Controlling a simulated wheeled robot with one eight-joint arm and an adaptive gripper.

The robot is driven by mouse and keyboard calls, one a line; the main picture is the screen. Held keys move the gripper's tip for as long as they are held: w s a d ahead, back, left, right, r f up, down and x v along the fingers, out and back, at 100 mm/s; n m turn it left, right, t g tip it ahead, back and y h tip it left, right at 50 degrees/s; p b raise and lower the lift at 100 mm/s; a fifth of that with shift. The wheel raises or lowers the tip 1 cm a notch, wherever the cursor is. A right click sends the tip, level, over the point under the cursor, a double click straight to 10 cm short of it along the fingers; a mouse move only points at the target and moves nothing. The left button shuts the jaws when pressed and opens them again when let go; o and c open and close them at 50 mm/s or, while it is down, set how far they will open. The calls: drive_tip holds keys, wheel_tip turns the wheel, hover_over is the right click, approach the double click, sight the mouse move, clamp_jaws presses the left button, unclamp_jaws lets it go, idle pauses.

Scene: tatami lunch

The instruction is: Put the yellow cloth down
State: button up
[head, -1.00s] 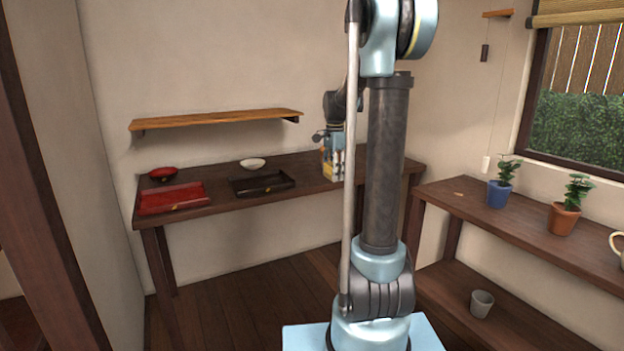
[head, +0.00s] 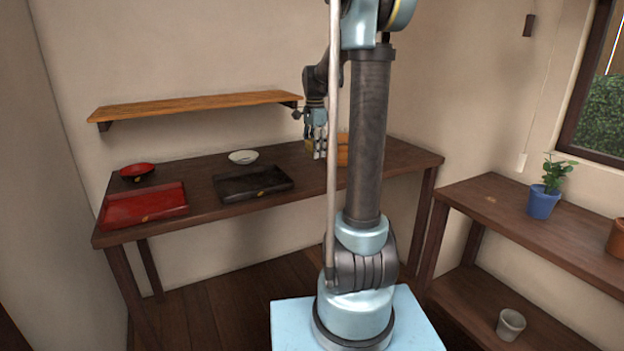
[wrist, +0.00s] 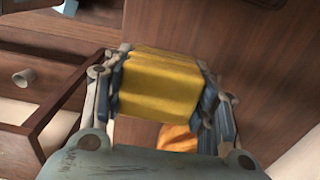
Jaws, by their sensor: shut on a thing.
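The yellow cloth (wrist: 158,84) is a folded bundle between the two fingers of my gripper (wrist: 160,88) in the wrist view. My gripper is shut on it. In the head view my gripper (head: 317,145) is over the right part of the long dark table (head: 225,206), close to its surface. Only a small yellowish sliver of the cloth (head: 309,146) shows there beside the fingers. I cannot tell whether the cloth touches the table.
An orange object (head: 343,155), partly hidden by my arm, stands right of the gripper. A black tray (head: 235,197), a white bowl (head: 243,157), a red tray (head: 125,216) and a red bowl (head: 138,170) are farther left. A wooden shelf (head: 195,106) hangs above.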

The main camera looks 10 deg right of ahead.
sight(314, 179)
drive_tip(key=shift+w, duration=0.15)
drive_tip(key=shift+f, duration=0.1)
drive_tip(key=shift+f, duration=4.9)
drive_tip(key=shift+d+f, duration=0.1)
drive_tip(key=o, duration=1.3)
